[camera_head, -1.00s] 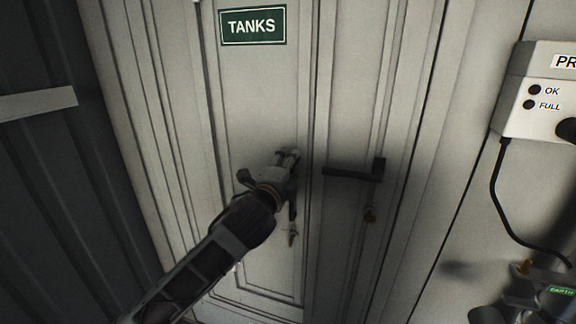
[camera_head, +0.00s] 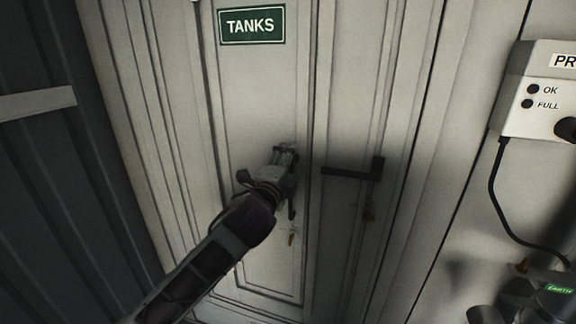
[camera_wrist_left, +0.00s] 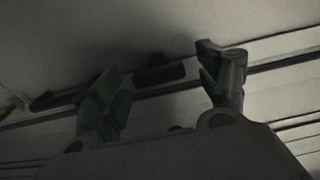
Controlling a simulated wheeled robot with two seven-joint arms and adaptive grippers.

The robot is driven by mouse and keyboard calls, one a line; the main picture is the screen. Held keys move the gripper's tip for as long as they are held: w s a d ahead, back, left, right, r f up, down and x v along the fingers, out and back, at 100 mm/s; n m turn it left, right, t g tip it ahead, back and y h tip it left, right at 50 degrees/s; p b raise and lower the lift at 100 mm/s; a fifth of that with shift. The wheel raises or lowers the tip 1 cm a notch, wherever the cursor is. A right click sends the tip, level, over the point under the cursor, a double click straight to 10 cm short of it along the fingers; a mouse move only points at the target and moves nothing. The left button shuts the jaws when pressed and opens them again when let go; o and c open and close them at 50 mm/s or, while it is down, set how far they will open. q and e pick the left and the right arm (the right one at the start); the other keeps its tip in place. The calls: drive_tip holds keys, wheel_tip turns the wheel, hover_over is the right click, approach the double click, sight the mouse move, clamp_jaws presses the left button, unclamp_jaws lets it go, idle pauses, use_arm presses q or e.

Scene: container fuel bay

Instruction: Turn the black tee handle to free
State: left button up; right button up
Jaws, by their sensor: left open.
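My left gripper (camera_head: 285,152) is open in front of the pale door under the TANKS sign, near that door's right edge. In the left wrist view its two green-padded fingers (camera_wrist_left: 168,78) stand apart. A black handle bar (camera_wrist_left: 160,74) shows between and beyond them, close to the door. I cannot tell whether the fingers touch it. In the head view the gripper hides most of this handle; a dark lower part (camera_head: 291,211) shows below it. A black L-shaped lever (camera_head: 350,172) is on the door panel to the right.
The green TANKS sign (camera_head: 251,24) is above. A pale box (camera_head: 540,95) with OK and FULL lamps and a hanging black cable (camera_head: 497,205) is at right. Dark equipment with a green EARTH label (camera_head: 560,289) is at the lower right. Dark ribbed wall (camera_head: 60,180) is at left.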

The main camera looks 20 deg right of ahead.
use_arm(q)
drive_tip(key=v, duration=1.2)
idle(0.6)
drive_tip(key=shift+w, duration=0.1)
